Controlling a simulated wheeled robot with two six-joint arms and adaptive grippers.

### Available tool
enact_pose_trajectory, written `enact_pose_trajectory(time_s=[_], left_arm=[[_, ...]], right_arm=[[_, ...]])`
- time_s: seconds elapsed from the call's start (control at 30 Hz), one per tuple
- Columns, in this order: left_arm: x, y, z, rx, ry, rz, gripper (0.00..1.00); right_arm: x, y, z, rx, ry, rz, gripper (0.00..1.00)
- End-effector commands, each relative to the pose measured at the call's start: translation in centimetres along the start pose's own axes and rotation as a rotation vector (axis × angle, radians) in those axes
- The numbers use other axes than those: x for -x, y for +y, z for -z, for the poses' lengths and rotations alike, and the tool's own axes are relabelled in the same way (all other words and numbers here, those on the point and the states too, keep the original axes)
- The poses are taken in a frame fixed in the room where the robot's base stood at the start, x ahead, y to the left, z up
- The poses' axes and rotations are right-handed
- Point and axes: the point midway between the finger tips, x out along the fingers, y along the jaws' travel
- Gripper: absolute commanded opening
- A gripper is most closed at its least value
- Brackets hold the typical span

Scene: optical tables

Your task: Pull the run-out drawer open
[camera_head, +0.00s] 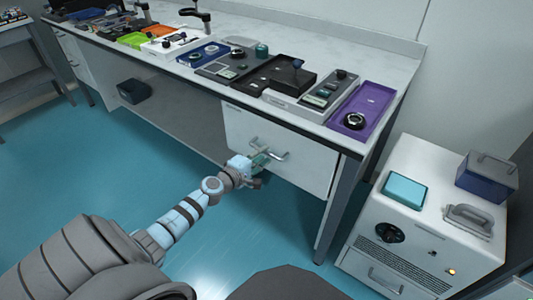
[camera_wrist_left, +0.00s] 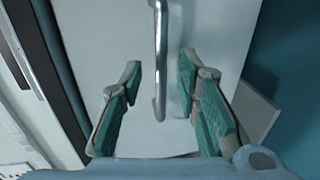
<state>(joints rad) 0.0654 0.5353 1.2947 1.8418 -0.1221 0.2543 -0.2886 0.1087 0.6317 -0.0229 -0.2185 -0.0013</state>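The white drawer front (camera_head: 305,165) is under the right end of the bench and looks flush with it. Its metal bar handle (camera_head: 276,152) sticks out from the front. In the left wrist view the handle (camera_wrist_left: 161,60) runs upright in the picture against the pale drawer front (camera_wrist_left: 215,30). My left gripper (camera_head: 260,163) is at the handle. In its wrist view its green-padded fingers (camera_wrist_left: 160,72) are open, one on each side of the bar, with gaps on both sides. My right gripper is not in view.
The bench top (camera_head: 385,65) carries several trays and devices, including a purple tray (camera_head: 370,98) above the drawer. A bench leg (camera_head: 338,208) and a white cabinet (camera_head: 420,240) stand to the right. The blue floor (camera_head: 265,225) before the drawer is clear.

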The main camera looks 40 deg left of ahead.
Motion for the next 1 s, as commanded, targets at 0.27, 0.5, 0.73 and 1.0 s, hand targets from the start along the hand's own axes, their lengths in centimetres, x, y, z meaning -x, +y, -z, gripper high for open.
enact_pose_trajectory(time_s=[0.27, 0.5, 0.73, 1.0], left_arm=[[-2.8, -0.2, 0.0, -0.003, 0.000, 0.001, 0.30], [-2.8, -0.1, 0.0, -0.003, 0.000, 0.002, 0.27], [-2.8, -0.1, 0.0, -0.003, 0.000, 0.002, 0.00], [-2.8, -0.2, 0.0, -0.003, 0.000, 0.002, 0.00]], right_arm=[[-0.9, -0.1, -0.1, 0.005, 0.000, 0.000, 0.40], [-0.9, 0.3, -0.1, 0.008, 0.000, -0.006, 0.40], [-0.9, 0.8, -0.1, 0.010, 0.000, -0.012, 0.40], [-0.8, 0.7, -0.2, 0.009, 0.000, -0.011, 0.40]])
